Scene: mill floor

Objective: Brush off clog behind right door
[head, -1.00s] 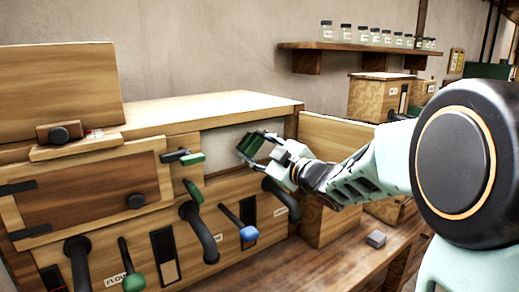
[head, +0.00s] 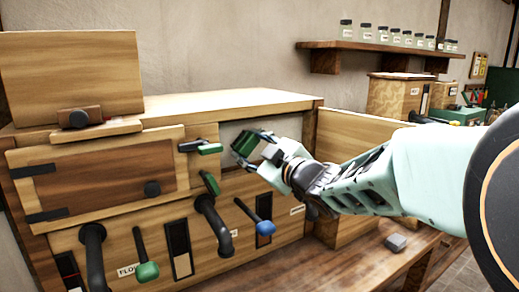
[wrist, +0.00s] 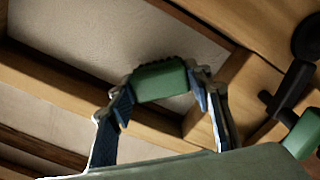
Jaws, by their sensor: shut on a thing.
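My gripper (head: 268,156) is shut on a green brush (head: 243,143) with dark bristles. It holds the brush at the left part of the open right compartment of the wooden mill cabinet. The brush also shows between both fingers in the wrist view (wrist: 160,80). The right door (head: 350,133) stands open, swung out to the right. Behind the opening is a pale surface (head: 229,131), which also shows in the wrist view (wrist: 150,35). I cannot make out a clog on it, and cannot tell whether the bristles touch it. The left door (head: 100,178) is shut.
Green-tipped levers (head: 208,149) and dark curved pipes (head: 213,228) stick out from the cabinet front, beside and below the opening. A blue-tipped lever (head: 264,227) is below. A small grey block (head: 396,242) lies on the bench at right.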

